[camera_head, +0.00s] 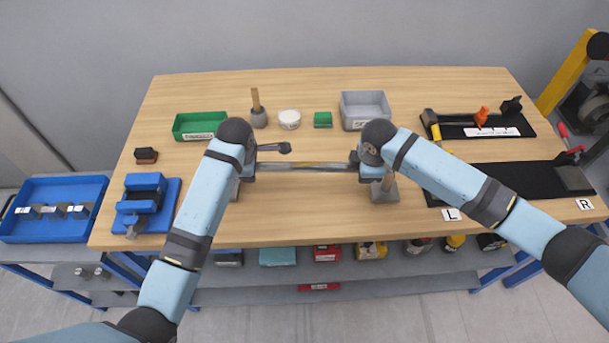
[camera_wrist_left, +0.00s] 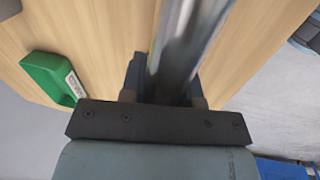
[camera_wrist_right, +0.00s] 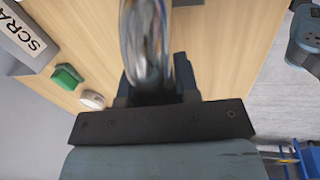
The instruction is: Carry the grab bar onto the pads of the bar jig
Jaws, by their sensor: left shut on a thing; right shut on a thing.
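The shiny metal grab bar (camera_head: 305,166) runs level across the middle of the table in the head view. My left gripper (camera_head: 250,166) is shut on its left end and my right gripper (camera_head: 357,166) on its right end. The bar also shows between the jaws in the left wrist view (camera_wrist_left: 182,45) and in the right wrist view (camera_wrist_right: 147,45). A grey block (camera_head: 385,190) shows below my right gripper; another is partly hidden below my left. A long black board (camera_head: 510,181) with L and R labels lies at right; I cannot tell which is the bar jig.
A green bin (camera_head: 199,125), a mallet (camera_head: 258,112), a white tub (camera_head: 290,119) and a grey scrap bin (camera_head: 365,108) stand behind the bar. A blue fixture (camera_head: 147,203) is at left. A black tool board (camera_head: 478,128) is at back right. The front middle is clear.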

